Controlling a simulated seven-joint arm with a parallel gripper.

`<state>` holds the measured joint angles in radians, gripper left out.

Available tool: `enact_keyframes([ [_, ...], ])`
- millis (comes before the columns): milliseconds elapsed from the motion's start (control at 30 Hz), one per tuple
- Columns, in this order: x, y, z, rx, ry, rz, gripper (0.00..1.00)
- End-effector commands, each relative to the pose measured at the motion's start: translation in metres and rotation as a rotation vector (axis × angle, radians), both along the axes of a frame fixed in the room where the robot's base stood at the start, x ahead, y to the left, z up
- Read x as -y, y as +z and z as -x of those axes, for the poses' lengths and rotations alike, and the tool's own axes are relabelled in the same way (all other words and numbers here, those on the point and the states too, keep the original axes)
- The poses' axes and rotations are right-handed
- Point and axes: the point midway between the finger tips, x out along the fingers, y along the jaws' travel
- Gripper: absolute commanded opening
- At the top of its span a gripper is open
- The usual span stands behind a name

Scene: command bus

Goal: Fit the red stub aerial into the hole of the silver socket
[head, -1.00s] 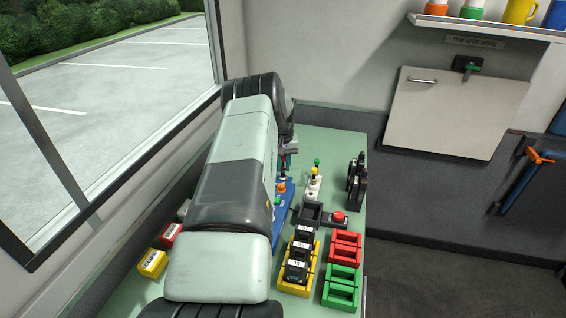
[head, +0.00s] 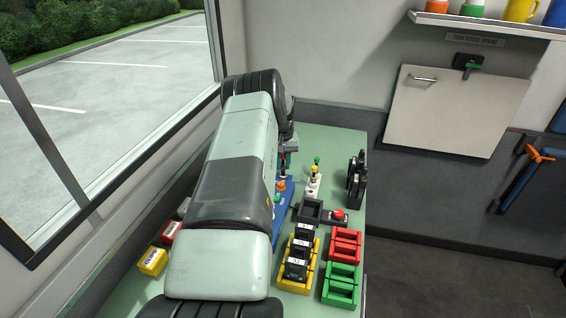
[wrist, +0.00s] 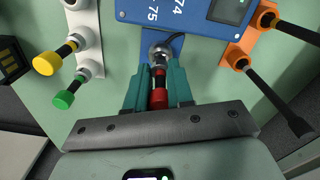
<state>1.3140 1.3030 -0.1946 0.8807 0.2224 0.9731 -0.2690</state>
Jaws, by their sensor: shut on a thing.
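In the wrist view my gripper (wrist: 157,90) has its two teal fingers closed on the red stub aerial (wrist: 159,99). The aerial has red ends and a dark middle, and lies in line with the silver socket (wrist: 160,51) just beyond the fingertips. The socket is a round metal piece on a blue mount. The aerial's far end is at the socket's near edge; I cannot tell whether it is in the hole. In the head view my arm hides most of the gripper and the socket.
In the wrist view, a white strip (wrist: 88,42) with yellow and green aerials is on the left. An orange mount (wrist: 240,52) with black rods is on the right. In the head view, yellow (head: 298,289), red (head: 346,232) and green (head: 342,271) trays stand near the bench's right edge.

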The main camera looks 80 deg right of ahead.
Motion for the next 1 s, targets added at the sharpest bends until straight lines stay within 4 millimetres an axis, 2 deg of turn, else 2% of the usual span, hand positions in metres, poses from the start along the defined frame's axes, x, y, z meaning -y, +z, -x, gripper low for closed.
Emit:
enact_keyframes([
  [1000,0.0,-0.022,0.0,0.0,0.0,-0.001,0.0],
])
